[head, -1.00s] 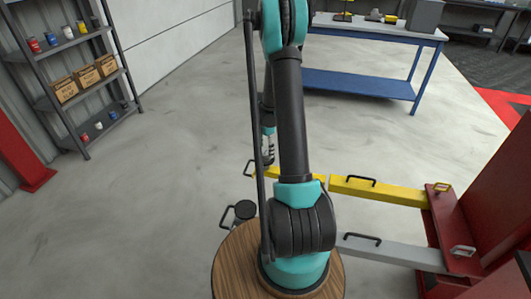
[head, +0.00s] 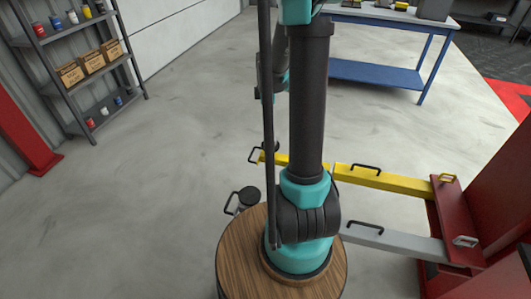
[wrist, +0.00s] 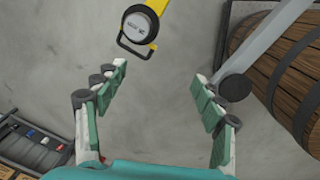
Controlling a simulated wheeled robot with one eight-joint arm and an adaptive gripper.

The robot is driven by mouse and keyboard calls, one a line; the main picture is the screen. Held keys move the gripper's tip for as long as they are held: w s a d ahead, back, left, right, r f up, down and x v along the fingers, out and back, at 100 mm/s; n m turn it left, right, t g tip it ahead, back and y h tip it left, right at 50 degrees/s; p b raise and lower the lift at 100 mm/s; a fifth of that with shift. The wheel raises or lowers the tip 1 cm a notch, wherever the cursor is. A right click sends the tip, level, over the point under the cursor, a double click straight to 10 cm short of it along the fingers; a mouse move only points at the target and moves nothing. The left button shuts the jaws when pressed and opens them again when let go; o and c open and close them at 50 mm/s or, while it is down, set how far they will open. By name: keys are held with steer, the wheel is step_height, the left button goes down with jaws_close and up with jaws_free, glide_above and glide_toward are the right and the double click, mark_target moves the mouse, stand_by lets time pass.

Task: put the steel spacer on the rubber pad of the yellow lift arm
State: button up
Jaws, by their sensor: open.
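The yellow lift arm (wrist: 159,6) shows at the top of the wrist view, with a black loop handle at its end. A pale round disc with dark lettering, which looks like the steel spacer (wrist: 139,24), lies on that end. It covers most of the rubber pad, of which only a dark rim shows. My gripper (wrist: 161,74) is open and empty, and the disc is beyond its fingertips, apart from them. In the head view the yellow lift arm (head: 385,179) runs behind my arm, and I cannot make out the spacer there.
A grey lift arm (head: 392,242) with a bare dark pad (wrist: 235,87) lies nearer, beside the yellow one. A red lift post (head: 490,220) stands right. A shelf (head: 75,75) is at left and a blue workbench (head: 385,73) behind. The floor between is clear.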

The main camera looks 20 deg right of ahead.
steer(key=s+a+m+t, duration=0.1)
steer(key=s+a+m, duration=0.2)
steer(key=s+m, duration=0.4)
steer(key=s+a+m+t, duration=0.2)
steer(key=s+a+m, duration=0.2)
steer(key=s+m, duration=0.4)
steer(key=s, duration=0.6)
steer(key=shift+a+r, duration=0.2)
steer(key=shift+r, duration=0.2)
